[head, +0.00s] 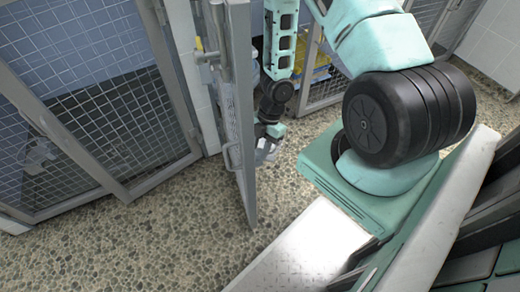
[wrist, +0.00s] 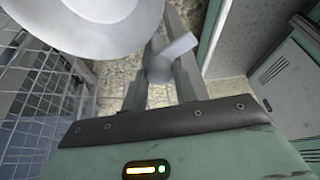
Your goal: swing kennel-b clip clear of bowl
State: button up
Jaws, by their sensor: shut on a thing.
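My gripper (wrist: 161,62) reaches forward from the bottom of the wrist view, its two fingers closed on a small pale grey piece, which looks like the clip (wrist: 176,50). A large white round bowl (wrist: 85,22) fills the upper left, just beside the fingers and close to the clip. I cannot tell whether clip and bowl touch. In the head view my gripper (head: 266,150) hangs low behind the open kennel door (head: 236,110), which partly hides it. The clip cannot be made out there.
Wire mesh (wrist: 35,100) runs close along the left of the wrist view. In the head view, a closed mesh kennel (head: 110,120) is at the left, and something yellow (head: 321,66) shows behind mesh. The pebbled floor (head: 140,250) in front is clear.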

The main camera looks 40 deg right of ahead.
jog(key=o, duration=1)
jog(key=shift+c, duration=0.2)
jog(key=p+v, duration=0.9)
jog(key=v, duration=0.8)
jog(key=shift+r+p, duration=0.2)
jog(key=shift+p, duration=0.15)
jog(key=shift+s+d, duration=0.1)
